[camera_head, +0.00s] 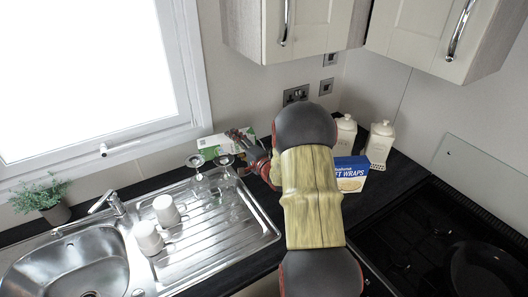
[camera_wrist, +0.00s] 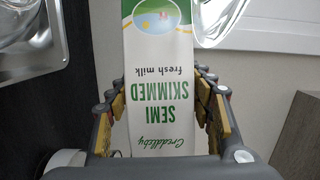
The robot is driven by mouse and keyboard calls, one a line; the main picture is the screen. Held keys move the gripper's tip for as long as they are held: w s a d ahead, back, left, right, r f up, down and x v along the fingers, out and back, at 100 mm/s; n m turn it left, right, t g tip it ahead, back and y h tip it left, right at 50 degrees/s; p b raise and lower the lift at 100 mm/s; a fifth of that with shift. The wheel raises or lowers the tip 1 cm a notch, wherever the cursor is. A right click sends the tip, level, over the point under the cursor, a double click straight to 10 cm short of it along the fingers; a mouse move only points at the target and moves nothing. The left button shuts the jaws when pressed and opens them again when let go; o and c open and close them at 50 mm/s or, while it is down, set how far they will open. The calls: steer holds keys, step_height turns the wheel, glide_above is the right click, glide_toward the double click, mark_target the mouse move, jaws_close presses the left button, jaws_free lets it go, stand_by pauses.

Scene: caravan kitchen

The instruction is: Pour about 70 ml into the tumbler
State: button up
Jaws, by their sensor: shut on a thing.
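My gripper (camera_head: 243,140) is shut on a white and green milk carton (camera_head: 214,144), over the back of the worktop by the window. The carton looks tilted well over toward the left in the head view. In the wrist view my gripper (camera_wrist: 163,92) has a finger on each side of the carton (camera_wrist: 158,120), whose "Semi Skimmed" label reads upside down. The carton's far end is cut off at the top. Clear glassware (camera_head: 232,190) stands on the drainer below; I cannot tell which piece is the tumbler. A glass rim (camera_wrist: 222,20) shows beside the carton.
Two stemmed glasses (camera_head: 195,163) appear inverted on the drainer (camera_head: 190,252). Two white mugs (camera_head: 150,238) stand near the sink (camera_head: 75,262). The hob (camera_head: 430,235) is at right.

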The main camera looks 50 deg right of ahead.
step_height(320, 180, down, 2)
steer(key=shift+a+f+n+g+b, duration=0.15)
steer(key=shift+n+g+b, duration=0.15)
steer(key=shift+n+b, duration=0.3)
steer(key=shift+w+a+n, duration=0.1)
steer(key=shift+n, duration=0.2)
steer(key=shift+a+f+n+g+b, duration=0.1)
steer(key=shift+f+n+g+b, duration=0.2)
steer(key=shift+b, duration=0.3)
steer(key=shift+r+p, duration=0.25)
steer(key=shift+p, duration=0.05)
steer(key=shift+n, duration=0.4)
